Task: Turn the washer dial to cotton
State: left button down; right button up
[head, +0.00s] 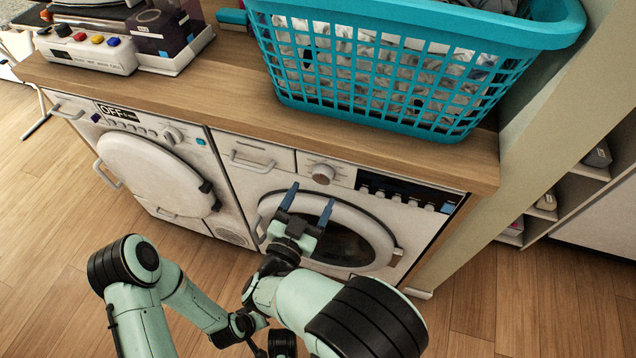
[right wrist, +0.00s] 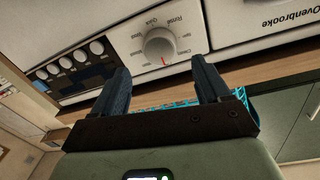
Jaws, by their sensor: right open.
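The washer (head: 262,190) is the right-hand white front-loader under the wooden counter. Its round silver dial (head: 322,173) sits on the upper panel, left of a dark display. In the right wrist view the dial (right wrist: 160,45) appears upside down, with printed labels around it and a red mark at its lower edge, near a label starting with "C". My right gripper (head: 308,198) is open and empty, in front of the washer just below the dial. In the wrist view its fingers (right wrist: 162,70) lie either side of the dial's line, apart from it. My left gripper is not visible.
A teal laundry basket (head: 420,62) stands on the counter (head: 225,98) above the washer. A second machine (head: 150,170), with its own knob and an "OFF" display, is at left. My left arm is low at left. Shelves (head: 570,190) stand at right.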

aim_at(321, 178)
jog(key=b+x, duration=0.1)
jog(key=x, duration=0.4)
jog(key=shift+w, duration=0.1)
jog(key=c, duration=1)
